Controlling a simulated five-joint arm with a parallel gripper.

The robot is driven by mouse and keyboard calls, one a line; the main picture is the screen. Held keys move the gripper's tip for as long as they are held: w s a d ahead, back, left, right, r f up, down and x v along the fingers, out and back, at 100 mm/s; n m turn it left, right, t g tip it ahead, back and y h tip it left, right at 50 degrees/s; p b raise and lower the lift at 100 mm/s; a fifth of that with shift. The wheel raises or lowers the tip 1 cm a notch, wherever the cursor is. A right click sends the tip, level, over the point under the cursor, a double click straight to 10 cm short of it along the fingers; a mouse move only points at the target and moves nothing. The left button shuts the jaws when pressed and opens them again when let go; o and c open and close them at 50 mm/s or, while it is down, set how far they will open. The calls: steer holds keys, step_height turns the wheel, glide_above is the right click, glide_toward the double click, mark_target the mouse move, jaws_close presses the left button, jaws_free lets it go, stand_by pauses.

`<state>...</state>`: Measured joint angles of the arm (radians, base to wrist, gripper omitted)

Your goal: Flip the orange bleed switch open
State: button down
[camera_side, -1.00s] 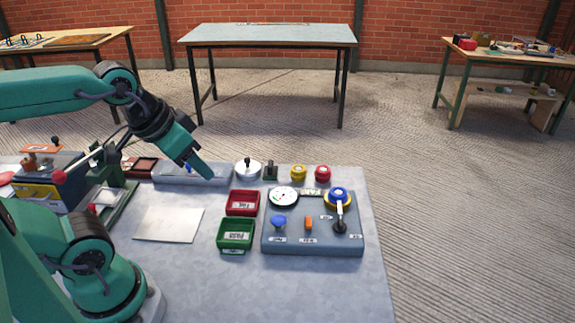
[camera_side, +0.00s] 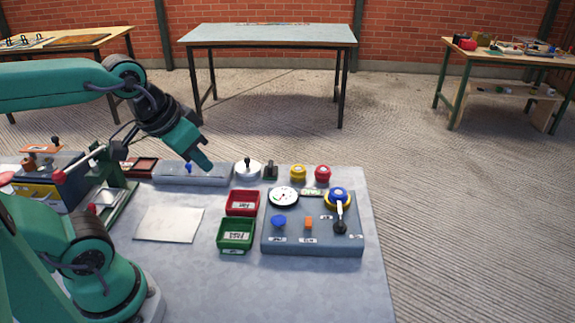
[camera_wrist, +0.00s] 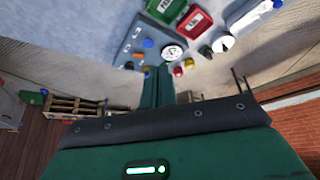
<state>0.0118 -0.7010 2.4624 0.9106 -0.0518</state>
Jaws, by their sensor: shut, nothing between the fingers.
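The orange bleed switch (camera_side: 308,222) stands upright from the grey panel (camera_side: 285,246), between a blue knob (camera_side: 279,221) and a black-handled lever (camera_side: 340,222). In the wrist view the panel (camera_wrist: 124,50) is small, and an orange spot there may be the switch.
A green bin (camera_side: 235,234) and a red bin (camera_side: 242,203) stand between my gripper and the panel. A gauge (camera_side: 284,196), a yellow knob (camera_side: 298,172) and a red knob (camera_side: 322,173) are nearby. A pale sheet (camera_side: 169,224) lies flat at left. The table front is clear.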

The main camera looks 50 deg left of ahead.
steer(key=w+d+n+g, duration=0.3)
steer(key=w+d+n, duration=0.1)
steer(key=w, duration=0.6)
steer(key=n+g, duration=0.2)
steer(key=n, duration=0.3)
glide_above(311, 226)
steer(key=shift+w+a+f, duration=0.15)
steer(key=shift+f, duration=1.05)
steer(key=shift+w+a+f, duration=0.15)
steer(key=shift+f, duration=1.05)
steer(key=shift+f, duration=0.15)
step_height(311, 226, down, 11)
steer(key=shift+f, duration=0.15)
steer(key=shift+s+d+f, duration=0.15)
steer(key=shift+f, duration=0.35)
steer(key=shift+s+d+f, duration=0.15)
steer(key=shift+f, duration=0.3)
